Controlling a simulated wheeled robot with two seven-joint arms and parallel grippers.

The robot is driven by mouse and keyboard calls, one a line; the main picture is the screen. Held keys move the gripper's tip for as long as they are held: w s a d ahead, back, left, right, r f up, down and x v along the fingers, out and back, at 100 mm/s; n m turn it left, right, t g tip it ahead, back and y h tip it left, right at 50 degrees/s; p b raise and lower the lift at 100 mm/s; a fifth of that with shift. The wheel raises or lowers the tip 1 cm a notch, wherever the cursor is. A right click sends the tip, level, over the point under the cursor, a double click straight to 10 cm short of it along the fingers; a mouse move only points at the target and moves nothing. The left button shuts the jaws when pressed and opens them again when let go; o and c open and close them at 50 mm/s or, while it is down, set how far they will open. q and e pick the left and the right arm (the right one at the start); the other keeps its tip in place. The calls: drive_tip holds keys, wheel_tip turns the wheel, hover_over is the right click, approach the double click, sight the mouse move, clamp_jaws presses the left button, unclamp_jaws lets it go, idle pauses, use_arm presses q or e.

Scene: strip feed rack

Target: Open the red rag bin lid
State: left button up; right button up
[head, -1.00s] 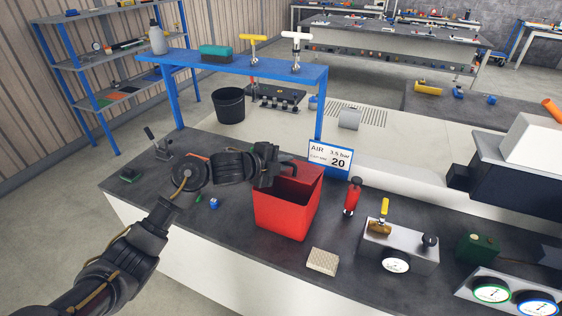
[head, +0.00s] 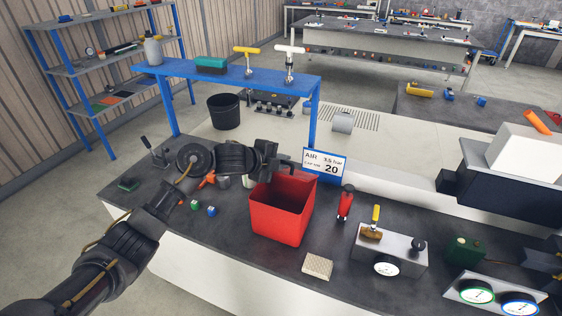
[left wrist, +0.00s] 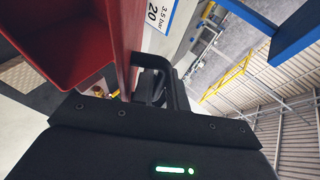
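The red rag bin (head: 280,218) stands on the dark bench top, its mouth open towards me. Its red lid (head: 297,186) is raised at the back of the bin. In the left wrist view the bin (left wrist: 65,45) fills the upper left and the lid (left wrist: 124,45) shows edge-on beside it. My left gripper (head: 268,160) is at the lid's upper left edge. A black bar like a handle (left wrist: 176,88) joins the lid close in front of the gripper. The fingertips are hidden among dark parts, so their closure is unclear. My right gripper is out of view.
A blue shelf (head: 225,72) stands behind the bin, and a sign (head: 325,165) is close behind its right side. A red bottle-like object (head: 346,203) and a valve box (head: 390,245) are to the right. A beige block (head: 318,265) lies in front.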

use_arm(q)
drive_tip(key=shift+o, duration=0.2)
drive_tip(key=shift+s+a, duration=0.1)
drive_tip(key=b+v, duration=0.1)
drive_tip(key=v, duration=0.9)
drive_tip(key=shift+s+a+r, duration=0.15)
drive_tip(key=shift+s+r, duration=0.05)
drive_tip(key=shift+s, duration=0.05)
